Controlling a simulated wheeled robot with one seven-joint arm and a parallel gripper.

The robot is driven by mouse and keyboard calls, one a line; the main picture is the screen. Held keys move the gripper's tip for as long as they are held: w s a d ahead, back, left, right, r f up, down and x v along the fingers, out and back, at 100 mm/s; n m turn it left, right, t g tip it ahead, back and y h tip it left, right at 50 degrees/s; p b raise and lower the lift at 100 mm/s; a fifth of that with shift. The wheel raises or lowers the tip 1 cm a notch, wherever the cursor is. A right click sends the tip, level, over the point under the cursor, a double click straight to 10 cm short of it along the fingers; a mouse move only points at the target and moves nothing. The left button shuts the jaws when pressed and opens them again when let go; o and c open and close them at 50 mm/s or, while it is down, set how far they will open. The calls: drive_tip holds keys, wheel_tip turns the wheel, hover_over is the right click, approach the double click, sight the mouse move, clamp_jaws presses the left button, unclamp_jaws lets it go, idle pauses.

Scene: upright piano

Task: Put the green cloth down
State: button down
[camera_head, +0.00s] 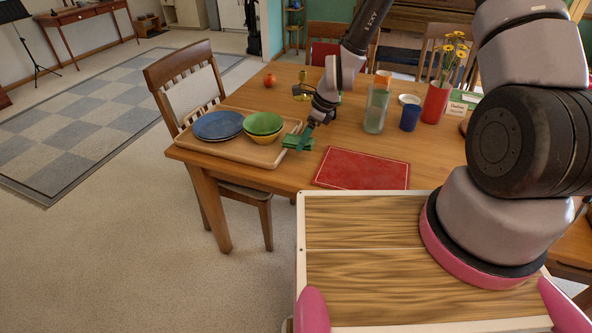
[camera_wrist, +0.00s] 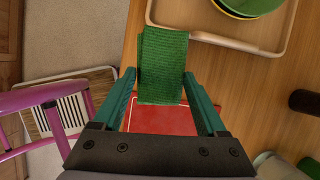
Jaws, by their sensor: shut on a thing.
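The green cloth (camera_wrist: 163,50) is a ribbed, folded strip between the two teal fingers of my gripper (camera_wrist: 160,76) in the wrist view. My gripper (camera_head: 303,136) is shut on it. In the head view the cloth shows as a small green patch (camera_head: 297,143) at the right edge of the wooden tray (camera_head: 240,155), over the dining table (camera_head: 281,182). I cannot tell whether the cloth touches the tray or table. My arm hides part of that area.
The tray holds blue plates (camera_head: 217,124) and green and yellow bowls (camera_head: 263,124). A red mat (camera_head: 363,168) lies to the right of the gripper. Beyond stand a glass jar (camera_head: 376,110), a blue cup (camera_head: 409,113) and a red vase (camera_head: 435,103). An apple (camera_head: 270,80) sits near the far left edge.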

sight(299, 170)
drive_tip(key=shift+s+a+f+m, duration=0.15)
drive_tip(key=shift+a+m, duration=0.1)
drive_tip(key=shift+m, duration=0.15)
drive_tip(key=shift+t, duration=0.3)
wheel_tip(299, 170, down, 10)
drive_tip(key=shift+r, duration=0.1)
unclamp_jaws()
drive_tip(key=v, duration=1.2)
